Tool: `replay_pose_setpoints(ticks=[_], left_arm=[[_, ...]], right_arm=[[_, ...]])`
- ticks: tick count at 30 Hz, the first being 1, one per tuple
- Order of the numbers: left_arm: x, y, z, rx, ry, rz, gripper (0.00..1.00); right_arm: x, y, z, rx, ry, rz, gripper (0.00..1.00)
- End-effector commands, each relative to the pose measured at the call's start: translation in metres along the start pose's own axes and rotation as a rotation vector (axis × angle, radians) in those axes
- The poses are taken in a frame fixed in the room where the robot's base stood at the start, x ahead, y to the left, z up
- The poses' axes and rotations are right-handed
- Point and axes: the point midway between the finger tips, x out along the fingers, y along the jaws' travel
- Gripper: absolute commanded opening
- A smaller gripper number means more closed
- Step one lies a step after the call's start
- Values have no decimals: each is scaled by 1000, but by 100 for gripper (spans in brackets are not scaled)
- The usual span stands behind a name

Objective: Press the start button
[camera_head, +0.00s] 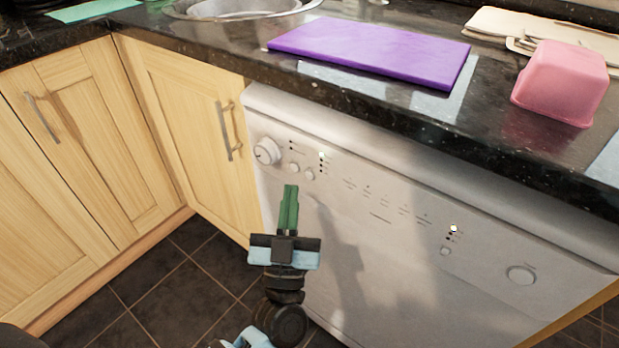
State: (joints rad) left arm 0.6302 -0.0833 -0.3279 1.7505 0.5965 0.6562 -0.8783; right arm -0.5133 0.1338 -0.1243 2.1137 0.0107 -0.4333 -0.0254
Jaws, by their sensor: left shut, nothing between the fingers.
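A white appliance (385,270) with a control panel stands under the counter. Its panel has a round dial (267,151) at the left, two small round buttons (301,171) beside it, a small button (445,251) below an indicator light right of the middle, and a larger round button (521,275) at the right. The labels are too small to read, so I cannot tell which one is marked start. My left gripper (290,190) is shut and empty, with its green fingers pointing up in front of the panel, just below the two small buttons. My right gripper is not in view.
A dark granite counter (395,112) overhangs the appliance and carries a purple board (372,52) and a pink container (562,83). Wooden cupboards with metal handles (228,131) stand at the left. The dark tiled floor (165,300) is clear there.

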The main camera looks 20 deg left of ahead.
Motion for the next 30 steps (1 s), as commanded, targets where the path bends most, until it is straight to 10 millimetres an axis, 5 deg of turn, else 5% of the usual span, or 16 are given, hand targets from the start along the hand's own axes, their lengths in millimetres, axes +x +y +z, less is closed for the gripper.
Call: replay_pose_setpoints(ticks=[30], left_arm=[[12,8,8,-1,1,0,0]], right_arm=[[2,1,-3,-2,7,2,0]])
